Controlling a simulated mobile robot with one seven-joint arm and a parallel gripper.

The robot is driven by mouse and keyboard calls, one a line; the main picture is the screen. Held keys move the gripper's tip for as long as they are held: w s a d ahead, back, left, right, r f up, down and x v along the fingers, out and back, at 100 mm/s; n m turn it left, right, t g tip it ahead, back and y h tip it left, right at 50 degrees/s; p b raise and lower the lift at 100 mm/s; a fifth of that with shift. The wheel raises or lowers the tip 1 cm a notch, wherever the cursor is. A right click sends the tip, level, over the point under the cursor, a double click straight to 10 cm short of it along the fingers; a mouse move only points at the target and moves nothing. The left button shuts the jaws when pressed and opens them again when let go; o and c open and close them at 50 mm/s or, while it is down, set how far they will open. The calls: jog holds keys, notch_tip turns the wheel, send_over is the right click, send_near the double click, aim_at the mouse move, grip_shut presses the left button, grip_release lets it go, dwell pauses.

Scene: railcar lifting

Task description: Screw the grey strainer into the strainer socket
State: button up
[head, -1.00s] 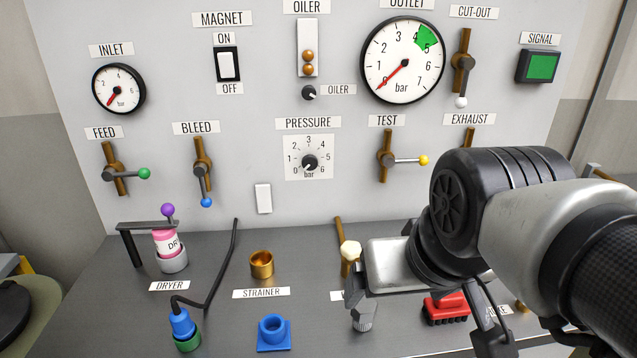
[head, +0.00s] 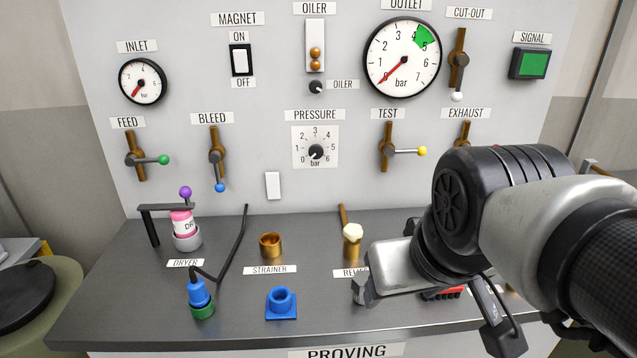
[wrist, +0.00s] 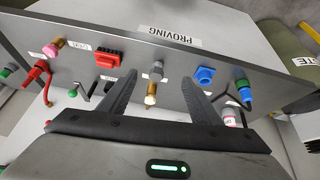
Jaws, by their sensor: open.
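The grey strainer (wrist: 157,68) stands on the bench top near its front edge. In the wrist view it shows between my fingertips, beyond them; I cannot tell how far. In the head view it is hidden behind my left finger. The strainer socket looks to be the brass cup (head: 270,245) behind the STRAINER label (head: 270,269), left of my gripper; its top is open and empty. My gripper (head: 432,320) is open, with nothing held, over the right part of the bench. Its spread fingers also show in the wrist view (wrist: 159,80).
A blue socketed block (head: 281,304) and a blue plug in a green ring (head: 201,300) stand left of my gripper. A brass valve with a white knob (head: 353,240) is behind it. A red block (wrist: 108,60) lies to its right. The dryer (head: 183,225) is far left.

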jog(key=w+n+g+h+p, duration=0.1)
jog(key=w+n+p, duration=0.3)
jog(key=n, duration=0.5)
jog(key=n+h+p, duration=0.1)
jog(key=n+p, duration=0.3)
jog(key=n, duration=1.6)
send_near(364, 279)
jog(key=shift+g, duration=0.4)
jog(key=b+x, duration=0.5)
jog(key=shift+w+a+f, duration=0.1)
jog(key=shift+a+f, duration=0.1)
jog(key=shift+f, duration=0.05)
jog(key=b+x, duration=0.3)
jog(key=x, duration=0.2)
jog(key=shift+w+d+f, duration=0.2)
jog(key=shift+w, duration=0.05)
jog(key=shift+r, duration=0.1)
jog(key=c, duration=1.3)
jog(key=shift+r, duration=0.1)
